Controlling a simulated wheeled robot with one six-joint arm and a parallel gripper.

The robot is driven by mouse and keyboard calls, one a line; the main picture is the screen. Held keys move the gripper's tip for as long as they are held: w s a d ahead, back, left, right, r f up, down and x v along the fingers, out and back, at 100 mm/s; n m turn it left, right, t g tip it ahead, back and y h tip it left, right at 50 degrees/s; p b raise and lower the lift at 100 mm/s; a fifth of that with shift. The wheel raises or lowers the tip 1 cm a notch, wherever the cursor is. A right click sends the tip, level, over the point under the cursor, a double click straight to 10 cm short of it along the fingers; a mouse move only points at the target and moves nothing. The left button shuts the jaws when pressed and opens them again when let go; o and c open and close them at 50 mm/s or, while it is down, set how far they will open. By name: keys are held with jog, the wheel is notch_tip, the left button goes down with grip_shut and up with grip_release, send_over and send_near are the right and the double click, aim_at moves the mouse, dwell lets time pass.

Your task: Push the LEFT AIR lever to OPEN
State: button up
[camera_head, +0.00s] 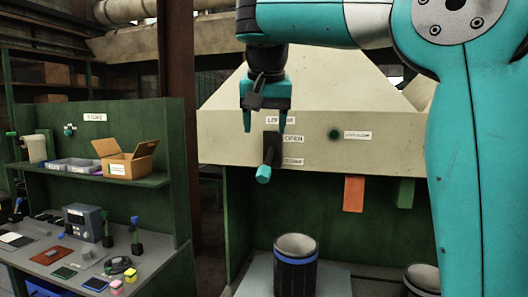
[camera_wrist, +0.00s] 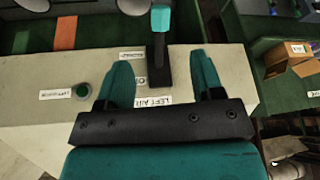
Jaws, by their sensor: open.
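The lever has a black arm (camera_head: 270,150) and a teal knob (camera_head: 263,174) and is mounted on the hood's beige front. Its knob points down, level with or just below the lower label (camera_head: 292,161); the OPEN label (camera_head: 293,138) is above that. My gripper (camera_head: 265,122) is open and empty, fingers down, in front of the lever's upper end. In the wrist view, the knob (camera_wrist: 161,18) lies beyond and between the fingertips (camera_wrist: 162,65), with the LEFT AIR label (camera_wrist: 155,101) nearer the palm. I cannot tell whether the fingers touch anything.
A green round button (camera_head: 334,134) with a label sits right of the lever. Orange (camera_head: 354,193) and green flaps hang from the hood's lower edge. A dark bin with a blue band (camera_head: 296,262) stands below. A cluttered green workbench (camera_head: 150,180) is at left.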

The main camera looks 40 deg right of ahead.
aim_at(265, 166)
jog(key=w+d+f+b, duration=0.1)
jog(key=w+f+b, duration=0.1)
jog(key=f+b, duration=0.2)
jog(key=w+d+f+m+b, duration=0.1)
jog(key=w+d+f+b, duration=0.1)
jog(key=f+b, duration=0.2)
jog(key=w+d+f+m+b, duration=0.1)
jog(key=w+f+b, duration=0.1)
jog(key=f+b, duration=0.2)
jog(key=shift+d+f+b, duration=0.25)
jog(key=shift+b, duration=0.45)
